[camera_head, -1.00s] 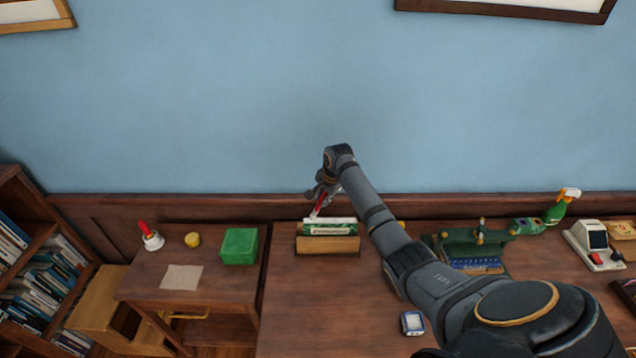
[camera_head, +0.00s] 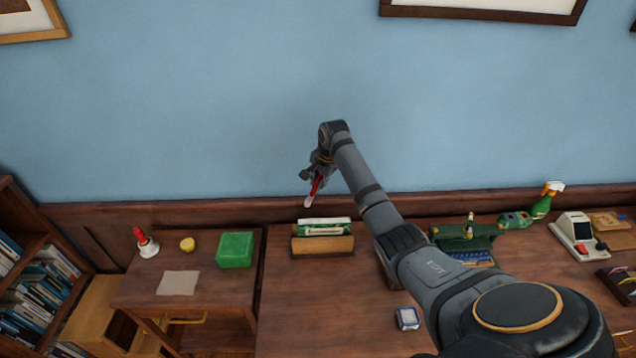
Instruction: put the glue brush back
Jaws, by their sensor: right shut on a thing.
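The glue brush (camera_head: 309,198) has a red handle and a pale tip. My right gripper (camera_head: 318,178) is shut on its handle and holds it tilted, tip down and to the left, in front of the wall's wood panelling. The pale tip shows above and slightly left of a wooden holder (camera_head: 322,246) with a green and white box (camera_head: 325,227) in it. The gripper's fingers partly cover the red handle. My left gripper is not in view.
On the left side table stand a red-handled white item (camera_head: 147,243), a yellow round item (camera_head: 187,244), a green box (camera_head: 235,249) and a cloth (camera_head: 178,283). A small blue-white item (camera_head: 407,318) lies on the desk. A spray bottle (camera_head: 545,201) and card terminal (camera_head: 575,234) stand right.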

